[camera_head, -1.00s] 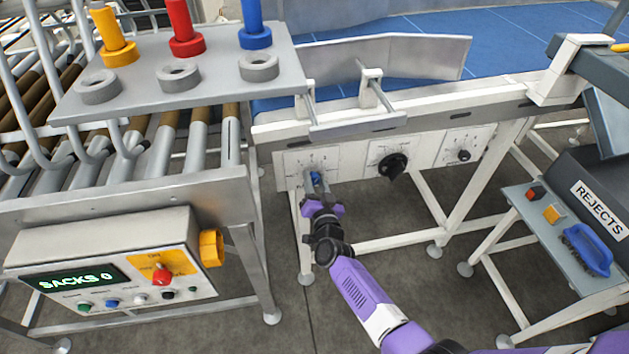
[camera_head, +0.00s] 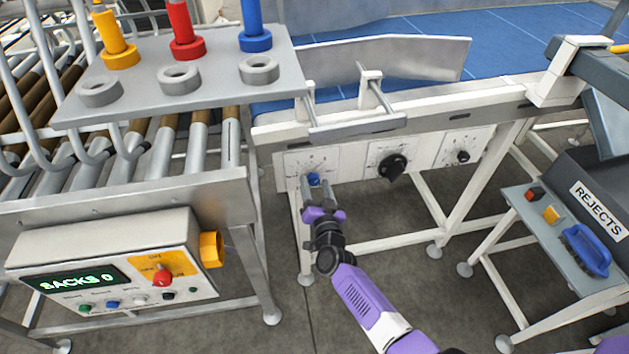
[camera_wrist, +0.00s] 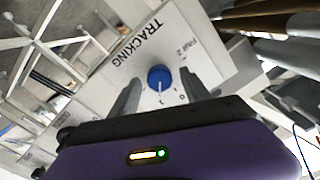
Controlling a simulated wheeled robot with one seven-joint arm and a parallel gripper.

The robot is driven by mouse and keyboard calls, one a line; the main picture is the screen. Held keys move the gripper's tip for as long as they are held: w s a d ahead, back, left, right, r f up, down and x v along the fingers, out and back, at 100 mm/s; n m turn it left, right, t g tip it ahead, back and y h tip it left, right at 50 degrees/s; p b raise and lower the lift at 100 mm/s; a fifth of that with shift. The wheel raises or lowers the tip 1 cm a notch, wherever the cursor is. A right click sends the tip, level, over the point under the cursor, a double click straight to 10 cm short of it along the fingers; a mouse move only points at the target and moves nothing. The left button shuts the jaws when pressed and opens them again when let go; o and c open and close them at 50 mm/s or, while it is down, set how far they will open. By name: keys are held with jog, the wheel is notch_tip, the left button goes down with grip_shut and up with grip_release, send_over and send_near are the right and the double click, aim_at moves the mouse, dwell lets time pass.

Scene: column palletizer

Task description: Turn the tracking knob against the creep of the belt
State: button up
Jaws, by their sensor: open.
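The tracking knob (camera_head: 313,179) is a small blue knob on the left white panel under the belt's side frame. In the wrist view the blue knob (camera_wrist: 159,77) has a white pointer line and sits under the printed word TRACKING. My gripper (camera_head: 316,188) is open just in front of the panel, slightly below the knob. In the wrist view its two grey fingers (camera_wrist: 160,92) stand apart, to either side of the knob and short of it, with nothing between them. The blue belt (camera_head: 420,45) runs behind the guide plate.
A large black knob (camera_head: 392,166) and a smaller dark knob (camera_head: 463,157) are on the panels to the right. A control box (camera_head: 115,265) reading SACKS 0 and a roller conveyor stand left. A shelf (camera_head: 545,240) with a blue brush is right.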

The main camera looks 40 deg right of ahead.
jog(key=v, duration=0.6)
jog(key=shift+p, duration=0.4)
jog(key=s+a+r+n+t+y, duration=0.2)
jog(key=s+a+r+n+t, duration=0.1)
jog(key=a+r, duration=0.3)
jog(key=s+a+r+n+g+y, duration=0.1)
jog(key=s+a+r+n+y, duration=0.1)
jog(key=s, duration=0.8)
jog(key=s+a+r+n+g+y, duration=0.1)
jog(key=s+a+r+n+y, duration=0.2)
jog(key=s+a+r, duration=0.3)
jog(key=s+a+r+n+g+y, duration=0.1)
jog(key=s+a+r+n+y, duration=0.2)
jog(key=s+a, duration=0.4)
jog(key=s+r+n, duration=0.1)
jog(key=s, duration=0.7)
